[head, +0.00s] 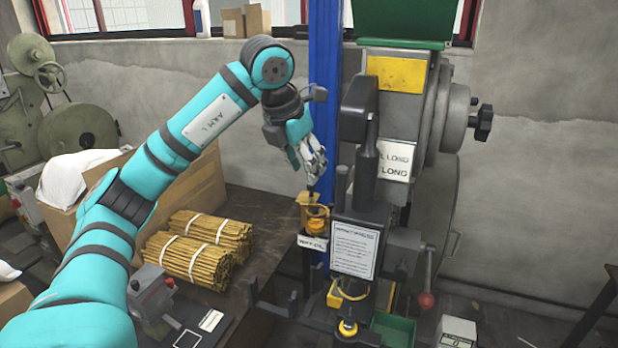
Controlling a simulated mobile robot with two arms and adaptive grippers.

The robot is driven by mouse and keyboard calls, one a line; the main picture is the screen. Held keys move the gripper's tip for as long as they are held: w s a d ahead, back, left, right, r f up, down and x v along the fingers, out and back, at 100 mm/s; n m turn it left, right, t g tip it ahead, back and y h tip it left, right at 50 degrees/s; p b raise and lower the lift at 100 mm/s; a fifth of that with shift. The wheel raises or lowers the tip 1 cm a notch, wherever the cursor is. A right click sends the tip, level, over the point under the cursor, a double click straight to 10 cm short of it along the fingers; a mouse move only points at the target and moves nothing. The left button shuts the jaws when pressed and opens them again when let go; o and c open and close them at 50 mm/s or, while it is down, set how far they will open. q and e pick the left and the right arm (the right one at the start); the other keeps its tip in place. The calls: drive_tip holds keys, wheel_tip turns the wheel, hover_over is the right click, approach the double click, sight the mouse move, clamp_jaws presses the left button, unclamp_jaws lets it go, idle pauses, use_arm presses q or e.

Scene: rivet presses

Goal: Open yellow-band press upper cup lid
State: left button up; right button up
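The grey press (405,115) with a yellow panel (397,74) stands right of the blue column (325,90). A small amber and brass cup (316,222) is mounted at the press's left side, above a white label (312,243). Brass-coloured parts show at its top; I cannot tell whether its lid is open or closed. A second brass cup (347,328) sits lower, near the press's base. My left gripper (314,176) points down just above the upper cup, seemingly apart from it. Its fingers look close together, but their gap is unclear. My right gripper is not in view.
The blue column stands close behind my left gripper. Tied bundles of brown rods (200,248) lie on the dark table, beside a cardboard box (195,185). A red-knobbed lever (426,300) and a green tray (392,328) are at the press's lower right.

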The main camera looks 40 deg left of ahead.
use_arm(q)
drive_tip(key=v, duration=0.7)
drive_tip(key=shift+s, duration=0.1)
idle(0.4)
